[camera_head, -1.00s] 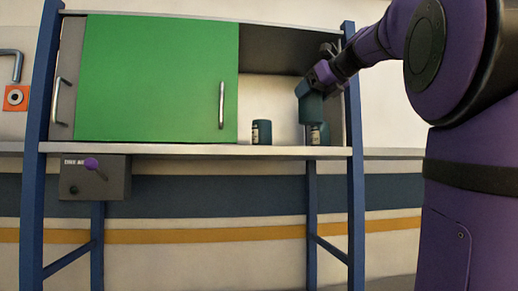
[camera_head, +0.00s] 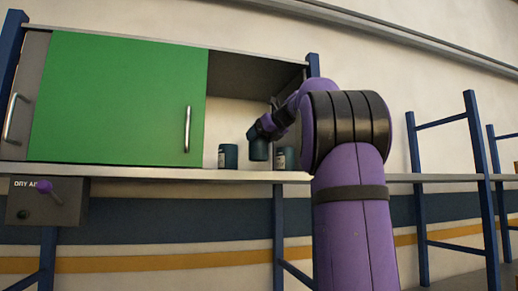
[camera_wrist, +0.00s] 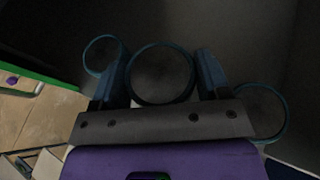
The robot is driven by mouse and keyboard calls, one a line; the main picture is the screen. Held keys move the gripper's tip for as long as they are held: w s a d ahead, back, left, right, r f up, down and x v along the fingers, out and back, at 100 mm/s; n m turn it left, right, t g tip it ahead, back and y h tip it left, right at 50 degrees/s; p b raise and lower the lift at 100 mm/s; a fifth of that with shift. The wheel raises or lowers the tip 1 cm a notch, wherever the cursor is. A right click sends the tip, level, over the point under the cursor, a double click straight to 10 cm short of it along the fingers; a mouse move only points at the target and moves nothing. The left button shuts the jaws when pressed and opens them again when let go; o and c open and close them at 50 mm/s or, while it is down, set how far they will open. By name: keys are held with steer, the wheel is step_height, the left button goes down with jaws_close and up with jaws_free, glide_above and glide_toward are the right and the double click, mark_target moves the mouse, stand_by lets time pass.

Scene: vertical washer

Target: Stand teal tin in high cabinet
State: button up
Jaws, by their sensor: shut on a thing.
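My gripper (camera_head: 257,135) is inside the open right part of the high cabinet (camera_head: 250,75), shut on a teal tin (camera_head: 259,151). In the wrist view the held tin (camera_wrist: 162,74) shows its dark round top between the two fingers. The tin looks upright, between two similar tins. One stands to its left (camera_head: 228,157), the other to its right (camera_head: 288,159) near the cabinet's side wall. The held tin's base shows higher in the picture than theirs; I cannot tell whether it touches the shelf.
A green door (camera_head: 115,97) with a vertical handle (camera_head: 187,129) covers the cabinet's left part. The shelf edge (camera_head: 150,171) runs below. Blue rack posts (camera_head: 482,190) stand at right.

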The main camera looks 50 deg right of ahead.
mark_target(259, 148)
steer(key=shift+w+d, duration=0.15)
steer(key=shift+w, duration=0.1)
steer(key=shift+w+d+f, duration=0.1)
steer(key=shift+w+f, duration=0.05)
steer(key=shift+f, duration=1.65)
steer(key=shift+f, duration=0.15)
steer(key=o, duration=1)
steer(key=shift+c, duration=0.2)
